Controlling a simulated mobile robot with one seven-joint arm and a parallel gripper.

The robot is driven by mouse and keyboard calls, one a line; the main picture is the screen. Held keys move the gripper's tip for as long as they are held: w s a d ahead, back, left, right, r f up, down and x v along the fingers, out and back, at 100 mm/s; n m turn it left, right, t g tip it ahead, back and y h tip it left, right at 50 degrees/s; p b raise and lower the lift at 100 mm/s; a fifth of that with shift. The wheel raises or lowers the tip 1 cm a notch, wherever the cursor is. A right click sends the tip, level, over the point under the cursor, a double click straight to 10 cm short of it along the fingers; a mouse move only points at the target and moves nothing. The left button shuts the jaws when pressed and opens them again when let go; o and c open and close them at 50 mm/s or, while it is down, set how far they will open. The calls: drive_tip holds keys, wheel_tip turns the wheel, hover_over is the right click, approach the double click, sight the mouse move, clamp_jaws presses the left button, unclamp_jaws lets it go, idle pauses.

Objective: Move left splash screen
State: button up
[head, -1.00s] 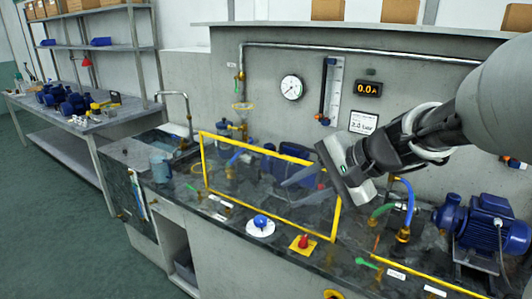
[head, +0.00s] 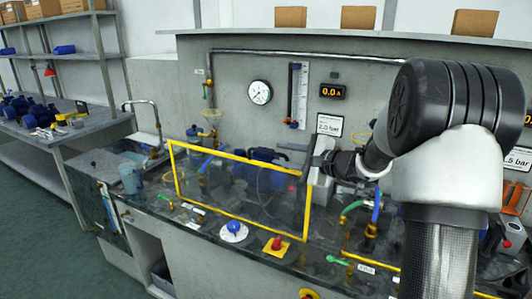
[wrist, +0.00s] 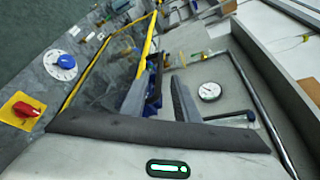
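The left splash screen (head: 238,218) is a clear panel in a yellow frame. It stands upright along the front of the wet bench, and its yellow frame also shows in the wrist view (wrist: 147,45). My gripper (head: 285,165) is at the screen's upper right corner. In the wrist view my gripper (wrist: 165,75) is open, with its two dark fingers apart and the yellow bar near the left finger. I cannot tell whether the bar lies between the fingers or whether they touch it.
A blue knob on a white disc (head: 234,231) and a red knob on a yellow plate (head: 276,246) sit before the screen. A pressure gauge (head: 260,92) hangs on the wall behind. Hoses (head: 375,212) stand to the right. A blue jug (head: 131,179) stands left.

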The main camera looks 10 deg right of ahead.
sight(269, 153)
drive_tip(key=x, duration=0.7)
drive_tip(key=shift+w+a+f, duration=0.1)
drive_tip(key=shift+w+a, duration=0.05)
drive_tip(key=shift+w, duration=0.1)
clamp_jaws()
